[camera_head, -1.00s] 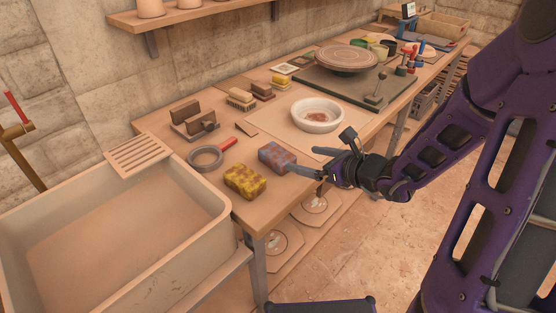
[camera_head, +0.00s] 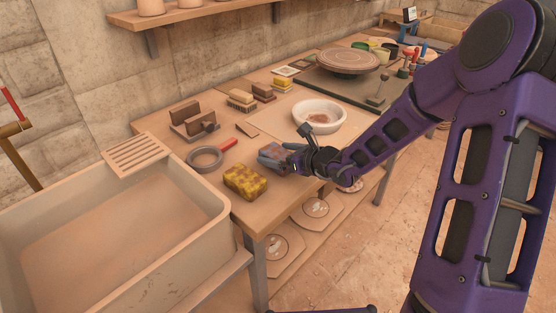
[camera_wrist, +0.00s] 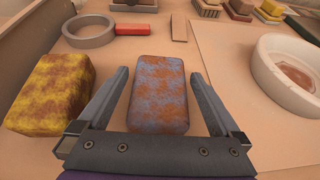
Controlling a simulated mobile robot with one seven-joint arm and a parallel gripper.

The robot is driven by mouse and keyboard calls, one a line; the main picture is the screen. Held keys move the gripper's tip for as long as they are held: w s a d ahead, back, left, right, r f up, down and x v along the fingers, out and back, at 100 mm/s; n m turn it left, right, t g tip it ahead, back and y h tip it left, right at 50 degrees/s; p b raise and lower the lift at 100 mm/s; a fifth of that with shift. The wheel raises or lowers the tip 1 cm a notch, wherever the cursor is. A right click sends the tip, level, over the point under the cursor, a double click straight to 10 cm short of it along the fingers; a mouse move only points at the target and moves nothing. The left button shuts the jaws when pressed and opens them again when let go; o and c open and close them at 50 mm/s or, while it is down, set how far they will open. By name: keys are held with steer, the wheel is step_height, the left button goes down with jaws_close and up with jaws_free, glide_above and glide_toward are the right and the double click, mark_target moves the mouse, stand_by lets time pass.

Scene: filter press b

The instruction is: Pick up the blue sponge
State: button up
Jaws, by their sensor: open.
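The blue sponge (camera_wrist: 159,95) is a block with rusty orange-brown stains, lying on the wooden table. In the wrist view it lies between the two open fingers of my gripper (camera_wrist: 160,88), with a gap visible on each side. In the head view my gripper (camera_head: 278,154) is over the table's front edge, and the sponge (camera_head: 272,155) is mostly hidden behind it. I cannot tell the exact height of the fingers over the table.
A yellow, brown-stained sponge (camera_wrist: 50,92) lies just left of the left finger. A white bowl (camera_wrist: 290,72) stands to the right. A grey ring with a red handle (camera_head: 205,158) lies behind the yellow sponge. A large basin (camera_head: 120,240) stands at the left.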

steer(key=shift+c, duration=0.2)
steer(key=c, duration=1.2)
